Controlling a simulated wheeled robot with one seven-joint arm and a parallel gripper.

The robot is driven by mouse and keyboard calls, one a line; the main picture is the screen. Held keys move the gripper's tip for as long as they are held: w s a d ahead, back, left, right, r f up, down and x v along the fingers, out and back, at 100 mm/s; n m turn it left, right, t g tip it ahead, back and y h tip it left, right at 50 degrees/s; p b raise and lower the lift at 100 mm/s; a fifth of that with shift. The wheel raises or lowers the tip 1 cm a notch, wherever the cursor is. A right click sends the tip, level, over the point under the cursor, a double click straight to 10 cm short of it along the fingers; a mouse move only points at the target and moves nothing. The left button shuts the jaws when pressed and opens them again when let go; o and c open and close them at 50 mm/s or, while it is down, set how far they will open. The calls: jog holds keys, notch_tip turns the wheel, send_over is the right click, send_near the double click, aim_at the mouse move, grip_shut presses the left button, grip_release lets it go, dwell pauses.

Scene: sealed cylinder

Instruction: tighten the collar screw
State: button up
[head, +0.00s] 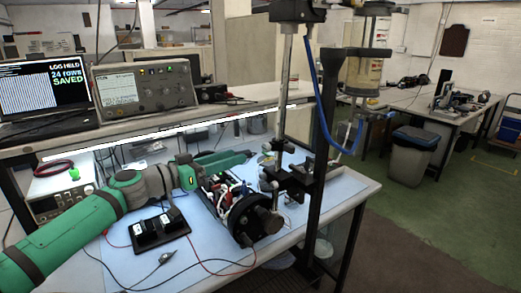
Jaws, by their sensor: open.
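A vertical metal rod (288,105) stands at the right part of the bench in the head view. A dark clamp collar with round knobs (290,181) sits low on it; which knob is the collar screw I cannot tell. My green arm reaches in from the lower left. A clear cylinder with yellowish contents (367,68) is mounted high at the right.
A black tray with small modules (158,230) and loose red and black leads lie on the blue mat (340,190). A dark upright post (325,130) and blue hose (320,95) stand right of the rod. A laptop (45,88) reading "24 rows SAVED" and an instrument (145,86) occupy the shelf.

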aim_at(264, 148)
jog(key=x, duration=1)
jog(key=shift+w+d, duration=0.1)
jog(key=shift+d, duration=0.1)
jog(key=shift+c, duration=0.2)
grip_shut()
